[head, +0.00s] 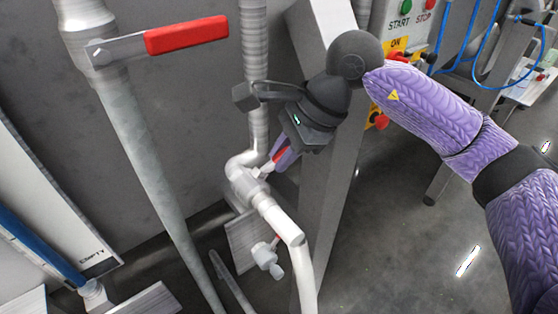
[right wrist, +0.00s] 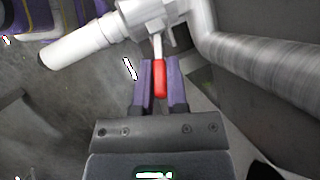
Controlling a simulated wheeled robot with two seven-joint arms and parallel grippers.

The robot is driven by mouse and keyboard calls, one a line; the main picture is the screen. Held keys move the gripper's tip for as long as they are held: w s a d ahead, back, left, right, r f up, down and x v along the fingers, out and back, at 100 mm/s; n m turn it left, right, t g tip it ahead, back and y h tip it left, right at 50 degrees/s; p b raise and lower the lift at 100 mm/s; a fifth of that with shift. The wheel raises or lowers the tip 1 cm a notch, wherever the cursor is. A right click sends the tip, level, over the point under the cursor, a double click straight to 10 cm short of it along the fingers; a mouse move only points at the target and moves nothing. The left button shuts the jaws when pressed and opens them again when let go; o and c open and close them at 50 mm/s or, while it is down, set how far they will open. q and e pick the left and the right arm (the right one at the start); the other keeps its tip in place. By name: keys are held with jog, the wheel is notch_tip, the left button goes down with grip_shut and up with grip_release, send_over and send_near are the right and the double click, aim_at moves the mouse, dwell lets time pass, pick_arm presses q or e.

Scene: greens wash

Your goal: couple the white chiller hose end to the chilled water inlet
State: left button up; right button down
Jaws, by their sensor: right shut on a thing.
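My right gripper (head: 283,157) is shut on a small red lever (right wrist: 160,82); its purple fingers stand on both sides of the lever in the right wrist view. The lever's metal stem runs to a pale valve fitting (right wrist: 150,12). In the head view, that fitting (head: 242,168) sits at the lower end of a ribbed pipe. A white hose or pipe (head: 290,228) runs from it, bends and drops out of the bottom edge. Its white length also shows in the right wrist view (right wrist: 75,47). No label marks the chilled water inlet, and the joint's seating cannot be told. My left gripper is not in view.
A thick grey pipe (head: 145,150) with a large red-handled lever (head: 187,35) stands at left. A slanted grey post (head: 335,180) is close behind my right gripper. A small white fitting (head: 266,256) hangs low. Open floor (head: 400,250) lies at right.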

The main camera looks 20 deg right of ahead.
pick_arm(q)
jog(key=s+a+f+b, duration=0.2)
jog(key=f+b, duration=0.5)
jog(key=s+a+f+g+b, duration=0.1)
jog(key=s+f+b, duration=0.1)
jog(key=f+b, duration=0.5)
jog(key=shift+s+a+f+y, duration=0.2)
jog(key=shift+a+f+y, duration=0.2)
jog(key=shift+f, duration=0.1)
pick_arm(e)
jog(key=s+m+t, duration=0.1)
jog(key=m+t, duration=0.1)
jog(key=t, duration=0.1)
jog(key=s+f+m+t+h, duration=0.1)
jog(key=m+t, duration=0.1)
jog(key=s+f+m+t, duration=0.1)
jog(key=t, duration=0.2)
jog(key=shift+s+a+m+t, duration=0.15)
jog(key=shift+a+m+t, duration=0.15)
jog(key=shift+a+m, duration=0.1)
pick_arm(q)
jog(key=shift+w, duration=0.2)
pick_arm(e)
jog(key=c, duration=0.6)
grip_release()
jog(key=shift+c, duration=0.2)
jog(key=shift+r, duration=0.1)
